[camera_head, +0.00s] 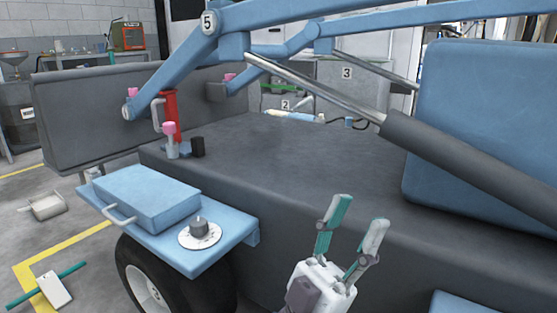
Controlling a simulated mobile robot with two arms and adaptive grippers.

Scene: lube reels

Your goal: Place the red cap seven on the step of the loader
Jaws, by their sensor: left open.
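My left gripper (360,212) comes in from the bottom, right of centre, in the head view. Its two green-and-grey fingers are apart, with nothing between them. It is in front of the loader's dark grey body (290,165). A blue step-like plate (235,232) juts from the loader above the wheel. A blue box and a dark knob on a white dial stand on this plate. I cannot make out a cap marked seven. A pinkish-red cap (169,127) tops a small grey fitting on the body, left of my gripper. My right gripper is not in view.
A red cylinder (171,104) and a black cylinder (197,147) stand near the fitting. Blue loader arms (185,60) and a dark hydraulic cylinder (455,155) cross above. A large blue block (490,120) fills the right. The body's top is mostly clear.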

